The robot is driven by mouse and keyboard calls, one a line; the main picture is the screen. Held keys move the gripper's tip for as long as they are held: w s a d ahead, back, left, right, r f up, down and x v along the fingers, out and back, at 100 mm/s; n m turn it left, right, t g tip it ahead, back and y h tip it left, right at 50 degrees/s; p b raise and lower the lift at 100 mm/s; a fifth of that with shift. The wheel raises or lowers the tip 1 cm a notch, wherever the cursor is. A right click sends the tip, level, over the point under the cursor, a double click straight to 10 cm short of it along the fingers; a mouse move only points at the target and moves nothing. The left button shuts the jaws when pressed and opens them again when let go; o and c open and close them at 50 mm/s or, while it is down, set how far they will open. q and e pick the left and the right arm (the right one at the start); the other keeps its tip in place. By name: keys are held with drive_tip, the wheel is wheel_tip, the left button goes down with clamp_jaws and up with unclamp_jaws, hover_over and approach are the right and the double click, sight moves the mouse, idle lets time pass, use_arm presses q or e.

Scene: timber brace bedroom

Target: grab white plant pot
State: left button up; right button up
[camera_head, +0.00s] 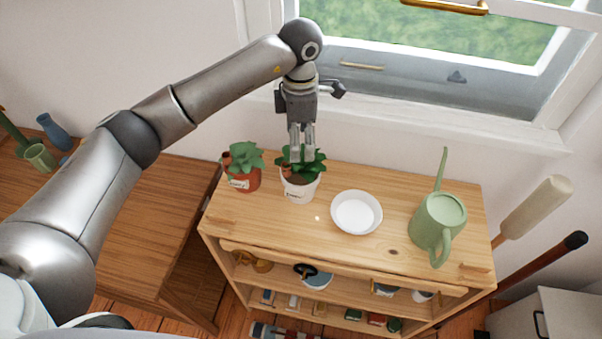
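The white plant pot (299,194) with a dark label stands upright on the wooden shelf top, left of the middle, and holds a leafy green plant (315,165). My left gripper (301,158) points down from above, its fingertips at the plant's leaves and above the pot's rim. The two fingers look close together, but I cannot tell whether they are open or shut. Leaves and fingers overlap, so contact is unclear. My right gripper is not in view.
A terracotta pot (243,181) with a plant stands close on the left. A white dish (356,213) is on the right, then a green watering can (437,222). The window (430,75) and wall are behind. The wooden shelf top (285,228) is clear in front.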

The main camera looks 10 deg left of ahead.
sight(301, 173)
use_arm(q)
drive_tip(key=shift+f, duration=0.45)
drive_tip(key=shift+w+f, duration=0.2)
drive_tip(key=shift+f, duration=0.1)
wheel_tip(301, 173, down, 4)
drive_tip(key=p, duration=0.3)
drive_tip(key=shift+f, duration=0.5)
drive_tip(key=shift+w, duration=0.1)
drive_tip(key=shift+c, duration=1.3)
drive_tip(key=c, duration=1.2)
clamp_jaws()
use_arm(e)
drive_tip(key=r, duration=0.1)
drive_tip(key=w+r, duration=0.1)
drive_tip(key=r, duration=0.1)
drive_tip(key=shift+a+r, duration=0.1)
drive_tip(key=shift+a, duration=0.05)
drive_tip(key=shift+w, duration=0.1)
